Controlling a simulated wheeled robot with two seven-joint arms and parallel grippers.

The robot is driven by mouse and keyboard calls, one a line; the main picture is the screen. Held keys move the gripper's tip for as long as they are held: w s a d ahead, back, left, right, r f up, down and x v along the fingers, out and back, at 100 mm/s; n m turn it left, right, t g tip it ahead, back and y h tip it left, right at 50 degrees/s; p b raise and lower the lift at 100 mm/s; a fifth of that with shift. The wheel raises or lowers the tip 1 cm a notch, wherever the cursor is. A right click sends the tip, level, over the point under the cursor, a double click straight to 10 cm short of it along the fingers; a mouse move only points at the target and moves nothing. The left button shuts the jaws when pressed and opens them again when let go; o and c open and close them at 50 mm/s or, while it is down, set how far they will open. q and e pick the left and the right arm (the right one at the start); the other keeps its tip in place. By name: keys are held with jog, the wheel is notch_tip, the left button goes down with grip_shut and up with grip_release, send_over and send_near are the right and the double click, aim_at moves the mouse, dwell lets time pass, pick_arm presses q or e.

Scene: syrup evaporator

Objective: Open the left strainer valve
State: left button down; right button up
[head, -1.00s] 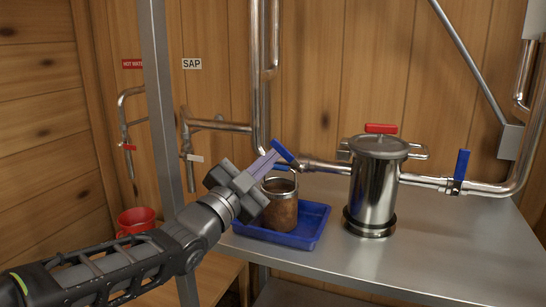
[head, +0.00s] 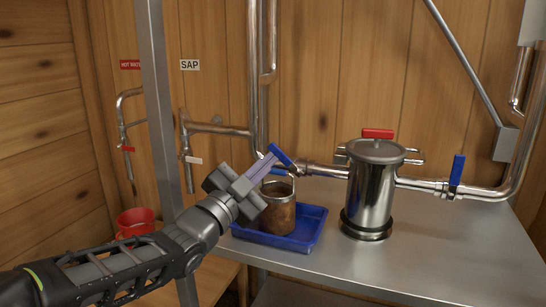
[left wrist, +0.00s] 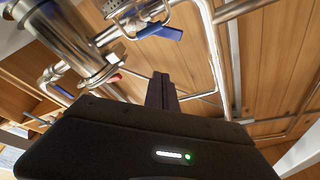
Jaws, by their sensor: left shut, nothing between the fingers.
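The strainer (head: 370,190) is a shiny steel canister with a red-handled lid, standing on the steel table. The left strainer valve's blue handle (head: 281,155) slants down to the right above the pipe left of the canister. It also shows in the left wrist view (left wrist: 161,32), beyond the fingers. My left gripper (head: 268,166) is shut and empty. Its fingertips are close by the handle in the head view; I cannot tell whether they touch it. The closed fingers also show in the left wrist view (left wrist: 161,90). My right gripper is not in view.
A rusty-brown container (head: 278,212) stands in a blue tray (head: 308,236) below the gripper. The right valve's blue handle (head: 457,170) stands upright. A grey post (head: 158,120) rises at left, near a red cup (head: 136,222). The table's front right (head: 440,255) is clear.

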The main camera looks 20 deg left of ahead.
pick_arm(q)
notch_tip(320, 180, up, 2)
jog(key=r+p, duration=0.1)
send_over(285, 160)
jog(key=s+d, duration=0.2)
jog(key=a+f, duration=0.2)
jog(key=shift+f, duration=0.3)
jog(key=shift+a+f, duration=0.45)
jog(key=shift+f, duration=0.05)
jog(key=f+n+b, duration=0.1)
jog(key=b, duration=0.1)
jog(key=shift+a+b, duration=0.15)
jog(key=shift+b, duration=0.15)
jog(key=shift+a+n, duration=0.15)
jog(key=shift+n, duration=0.25)
jog(key=shift+r+y, duration=0.2)
jog(key=shift+y, duration=0.1)
jog(key=shift+r, duration=0.1)
